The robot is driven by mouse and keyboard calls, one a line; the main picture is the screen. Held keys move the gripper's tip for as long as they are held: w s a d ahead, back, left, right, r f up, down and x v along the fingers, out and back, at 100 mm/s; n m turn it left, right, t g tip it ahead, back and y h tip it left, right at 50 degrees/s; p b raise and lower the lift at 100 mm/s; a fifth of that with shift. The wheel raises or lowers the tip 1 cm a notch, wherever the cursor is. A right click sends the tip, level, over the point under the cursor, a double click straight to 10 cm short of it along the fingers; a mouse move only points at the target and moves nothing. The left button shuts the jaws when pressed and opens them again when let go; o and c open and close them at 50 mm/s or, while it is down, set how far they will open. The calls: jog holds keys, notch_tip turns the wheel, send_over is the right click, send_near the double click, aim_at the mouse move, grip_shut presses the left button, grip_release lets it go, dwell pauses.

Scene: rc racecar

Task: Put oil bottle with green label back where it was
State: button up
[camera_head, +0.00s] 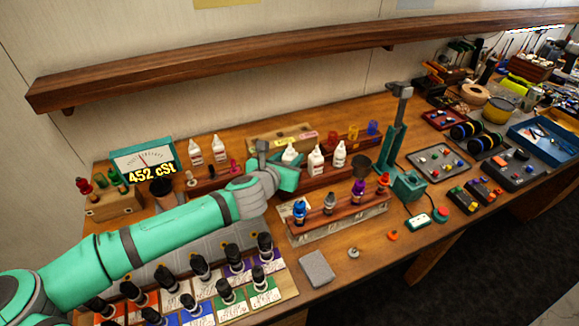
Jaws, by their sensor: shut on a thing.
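My gripper (289,178) is in the middle of the table, by the rack with the white bottles. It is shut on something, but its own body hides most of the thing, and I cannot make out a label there. A white bottle (290,154) shows just behind and above the gripper; I cannot tell whether it is held or standing. Two more white bottles, one (315,160) and another (339,154), stand upright just to the right. Dark bottles with black caps stand on coloured cards at the front left, including green cards (263,298). I cannot single out the oil bottle with green label.
A meter (142,157) reading "452 cSt" stands at the back left. A wooden rack (340,222) with small coloured bottles is in front of the gripper. A green stand (394,135) rises to the right. A long shelf (250,55) hangs above. A grey block (317,268) lies at the front.

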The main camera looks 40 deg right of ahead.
jog(key=shift+f, duration=1.7)
jog(key=shift+f, duration=0.1)
jog(key=o, duration=1.1)
jog(key=shift+r, duration=0.2)
jog(key=v, duration=1.2)
jog(key=shift+f, duration=0.1)
